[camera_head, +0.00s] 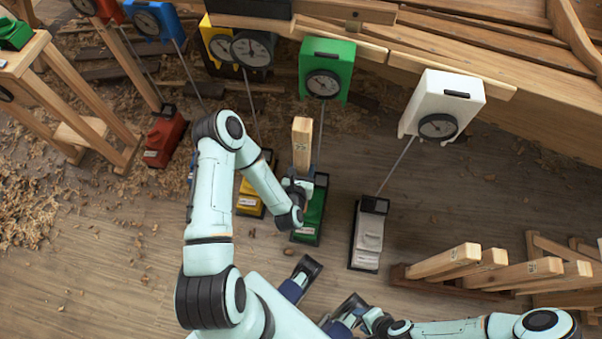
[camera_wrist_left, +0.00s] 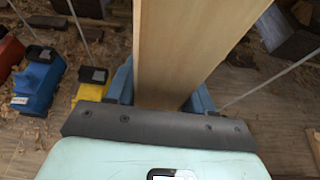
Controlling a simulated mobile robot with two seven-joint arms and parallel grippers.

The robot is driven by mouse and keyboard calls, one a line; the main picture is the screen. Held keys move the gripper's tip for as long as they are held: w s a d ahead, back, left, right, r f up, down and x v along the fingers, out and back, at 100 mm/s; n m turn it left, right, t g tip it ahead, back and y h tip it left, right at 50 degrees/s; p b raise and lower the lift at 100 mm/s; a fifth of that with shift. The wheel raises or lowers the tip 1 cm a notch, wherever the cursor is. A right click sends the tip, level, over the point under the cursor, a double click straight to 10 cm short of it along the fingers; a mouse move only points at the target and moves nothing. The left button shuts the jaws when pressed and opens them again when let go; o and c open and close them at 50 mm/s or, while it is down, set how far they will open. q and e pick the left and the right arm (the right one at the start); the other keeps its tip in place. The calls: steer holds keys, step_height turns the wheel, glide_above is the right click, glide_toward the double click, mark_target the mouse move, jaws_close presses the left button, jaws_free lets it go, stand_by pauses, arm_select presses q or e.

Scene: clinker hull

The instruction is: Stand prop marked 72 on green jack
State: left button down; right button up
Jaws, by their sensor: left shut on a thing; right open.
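The wooden prop (camera_head: 302,142) stands roughly upright in my left gripper (camera_head: 299,186), which is shut on it. Its number is too small to read. In the left wrist view the prop (camera_wrist_left: 190,45) rises between the blue fingers. The green jack (camera_head: 309,222) is on the floor directly below, partly hidden by the gripper and wrist. I cannot tell whether the prop's foot touches the jack. My right gripper (camera_head: 328,288) is open and empty, low in the middle of the head view, nearer than the green jack.
A yellow jack (camera_head: 249,199) stands left of the green one, a white jack (camera_head: 368,236) right, a red jack (camera_head: 164,140) farther left. Gauge boxes, including a green one (camera_head: 326,62) and a white one (camera_head: 442,98), line the hull.

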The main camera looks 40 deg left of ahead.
arm_select(q)
steer(key=b+x, duration=0.8)
steer(key=x, duration=1)
steer(key=shift+w+a+r, duration=0.2)
steer(key=shift+w+r, duration=0.1)
steer(key=shift+w, duration=0.2)
arm_select(e)
steer(key=w+d+f+t+h, duration=0.1)
steer(key=w+d+f+t, duration=0.2)
steer(key=w+f, duration=0.6)
steer(key=shift+w+d+m+h, duration=0.3)
steer(key=shift+w+d, duration=0.2)
steer(key=shift+d, duration=0.2)
stand_by(0.3)
arm_select(q)
steer(key=shift+f+b, duration=0.35)
steer(key=shift+b, duration=0.05)
arm_select(e)
steer(key=shift+f, duration=0.3)
arm_select(q)
steer(key=shift+w+a, duration=0.1)
arm_select(e)
steer(key=shift+f, duration=0.1)
stand_by(0.7)
